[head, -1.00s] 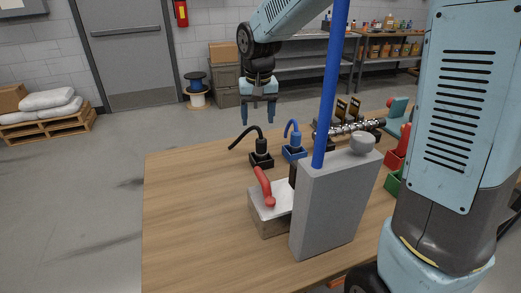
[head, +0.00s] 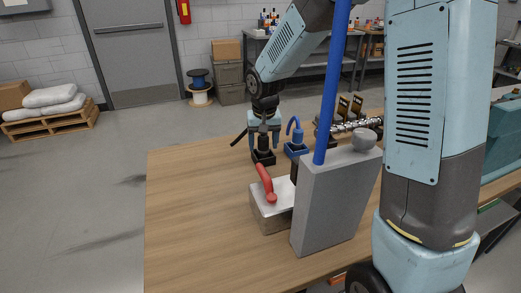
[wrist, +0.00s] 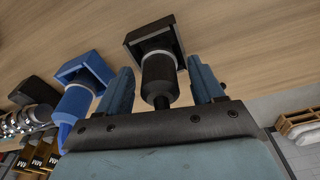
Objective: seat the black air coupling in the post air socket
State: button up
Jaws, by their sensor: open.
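The black air coupling (head: 264,143) stands upright in a square black holder (head: 263,158) on the table, its black hose curving out to the left. My gripper (head: 264,139) is lowered over it, open, with one finger on each side. In the wrist view the coupling (wrist: 158,75) shows between the two blue fingers, with visible gaps beside it.
A blue coupling (head: 297,136) stands in a blue holder (head: 296,151) just right of the black one. The metal box (head: 270,216) with a red lever (head: 266,182) sits in front. A blue pole (head: 332,90) rises by the grey block. The table's left part is clear.

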jog(key=shift+f, duration=0.1)
jog(key=c, duration=1.2)
